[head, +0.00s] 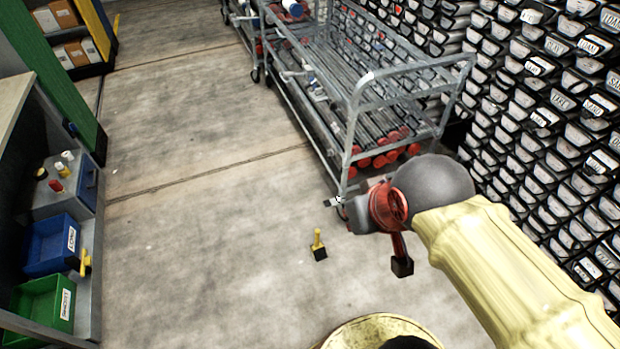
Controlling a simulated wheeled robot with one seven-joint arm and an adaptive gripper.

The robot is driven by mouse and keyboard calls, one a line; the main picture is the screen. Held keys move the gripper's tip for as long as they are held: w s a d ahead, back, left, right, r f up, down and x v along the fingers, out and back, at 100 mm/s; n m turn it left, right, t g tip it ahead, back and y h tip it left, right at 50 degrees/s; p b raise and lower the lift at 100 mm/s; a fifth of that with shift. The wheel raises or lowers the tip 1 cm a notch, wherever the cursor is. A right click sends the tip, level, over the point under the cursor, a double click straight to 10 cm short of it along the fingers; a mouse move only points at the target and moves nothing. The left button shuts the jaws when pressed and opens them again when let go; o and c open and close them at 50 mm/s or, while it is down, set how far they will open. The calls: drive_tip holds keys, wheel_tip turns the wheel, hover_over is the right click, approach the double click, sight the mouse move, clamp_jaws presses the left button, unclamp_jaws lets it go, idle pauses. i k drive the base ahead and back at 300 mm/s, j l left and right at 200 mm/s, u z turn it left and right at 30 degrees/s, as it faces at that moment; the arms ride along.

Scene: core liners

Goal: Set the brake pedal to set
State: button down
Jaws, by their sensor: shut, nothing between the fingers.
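The metal cart (352,135) stands right of centre, with its near corner post coming down close to my gripper. I cannot clearly make out a brake pedal or its position. My gripper (340,202) is shut and empty, pointing left at the foot of that post. I cannot tell whether it touches the cart. My grey and red wrist hides part of the area behind it. A short yellow stub with a black block at its lower end (318,246) shows on the floor below and left of my gripper; I cannot tell what it is.
A rack of labelled core boxes (545,110) fills the right side. The cart holds long grey tubes with red ends (380,160). A bench with a blue bin (52,245) and a green bin (45,303) stands at left. The concrete floor (190,230) between is clear.

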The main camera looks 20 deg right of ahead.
sight(328, 203)
drive_tip(key=i+l+u, duration=0.1)
drive_tip(key=i, duration=0.35)
drive_tip(key=i+l+u, duration=0.1)
drive_tip(key=i, duration=0.4)
drive_tip(key=i+l, duration=0.3)
drive_tip(key=i, duration=0.15)
drive_tip(key=u, duration=0.05)
